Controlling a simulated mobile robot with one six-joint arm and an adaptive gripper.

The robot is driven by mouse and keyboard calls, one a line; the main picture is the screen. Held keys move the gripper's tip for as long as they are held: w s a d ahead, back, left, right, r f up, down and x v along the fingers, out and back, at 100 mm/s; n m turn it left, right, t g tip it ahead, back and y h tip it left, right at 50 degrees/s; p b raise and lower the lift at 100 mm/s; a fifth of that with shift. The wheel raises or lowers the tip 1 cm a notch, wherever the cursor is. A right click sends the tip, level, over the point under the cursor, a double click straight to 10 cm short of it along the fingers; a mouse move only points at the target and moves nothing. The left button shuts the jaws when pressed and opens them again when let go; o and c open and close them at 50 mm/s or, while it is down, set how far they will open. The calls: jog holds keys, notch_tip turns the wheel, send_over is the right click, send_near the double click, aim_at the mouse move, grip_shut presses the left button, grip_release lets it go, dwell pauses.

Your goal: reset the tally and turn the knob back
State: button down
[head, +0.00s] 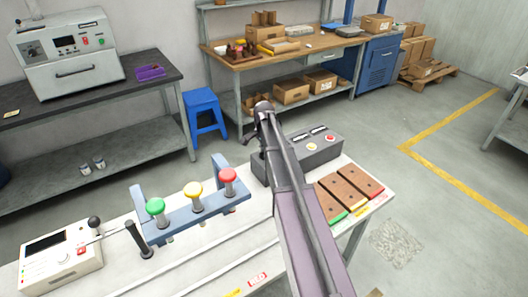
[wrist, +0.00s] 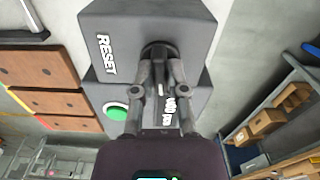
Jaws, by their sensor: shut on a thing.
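A dark grey box (head: 318,152) with two small displays, a yellow button and a red button sits at the back of the white bench. In the wrist view, a dark box (wrist: 118,22) fills the middle and carries the word RESET. A dark round knob (wrist: 154,48) sticks out of its face. My gripper (wrist: 160,65) has both fingers closed around the knob, partly covering it. A green button (wrist: 117,113) lies to the left of the fingers. Another label beside the right finger is partly covered and unclear. In the head view my arm hides the gripper's fingertips.
On the white bench (head: 215,262), a rack (head: 200,215) holds green, yellow and red plungers. A white device (head: 62,255) with a lever stands at the left, and several brown blocks (head: 350,190) lie at the right. A blue stool (head: 204,112) stands behind.

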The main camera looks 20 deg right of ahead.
jog(key=shift+m, duration=0.3)
jog(key=c, duration=0.7)
grip_release()
jog(key=shift+o, duration=0.2)
jog(key=shift+n, duration=0.5)
